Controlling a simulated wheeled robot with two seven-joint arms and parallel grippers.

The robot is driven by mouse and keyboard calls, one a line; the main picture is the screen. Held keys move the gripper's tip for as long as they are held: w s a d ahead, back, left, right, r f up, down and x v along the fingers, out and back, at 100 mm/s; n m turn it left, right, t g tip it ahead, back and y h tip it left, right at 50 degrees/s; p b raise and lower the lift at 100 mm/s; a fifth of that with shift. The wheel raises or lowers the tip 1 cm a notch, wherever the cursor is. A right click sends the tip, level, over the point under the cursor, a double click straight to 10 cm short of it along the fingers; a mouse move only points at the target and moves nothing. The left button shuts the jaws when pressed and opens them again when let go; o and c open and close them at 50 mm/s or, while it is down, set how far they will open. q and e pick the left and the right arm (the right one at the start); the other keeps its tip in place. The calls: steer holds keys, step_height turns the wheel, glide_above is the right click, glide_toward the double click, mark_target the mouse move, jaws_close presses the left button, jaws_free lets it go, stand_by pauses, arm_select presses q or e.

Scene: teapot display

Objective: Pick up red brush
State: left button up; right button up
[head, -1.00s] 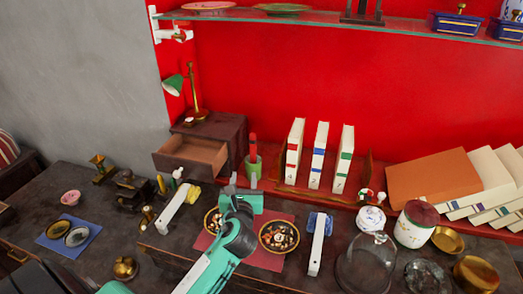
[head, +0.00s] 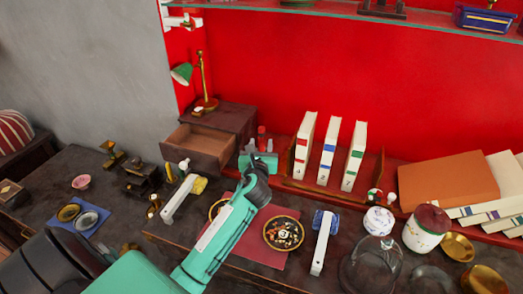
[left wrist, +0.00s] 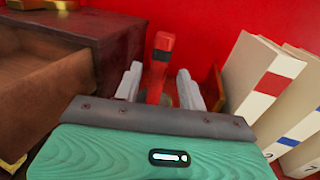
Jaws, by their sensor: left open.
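The red brush (head: 261,135) stands upright against the red wall, between the dark drawer box and the upright books. Its lower part and the green cup that held it in the earlier view are hidden behind my left gripper (head: 261,147). In the left wrist view the brush (left wrist: 158,66) rises between the two pale fingers of the open left gripper (left wrist: 159,86). The fingers stand to either side of it with visible gaps. I cannot tell how deep the fingertips reach around it. My right gripper is not in view.
The dark box with its open drawer (head: 199,146) is close on the left. Several upright books (head: 328,150) stand close on the right. The left arm passes over plates, including a patterned bowl (head: 284,233). A glass dome (head: 370,262) stands at the front right.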

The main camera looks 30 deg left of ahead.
mark_target(261, 141)
arm_select(q)
steer(key=x, duration=0.4)
steer(key=shift+f, duration=0.15)
jaws_close()
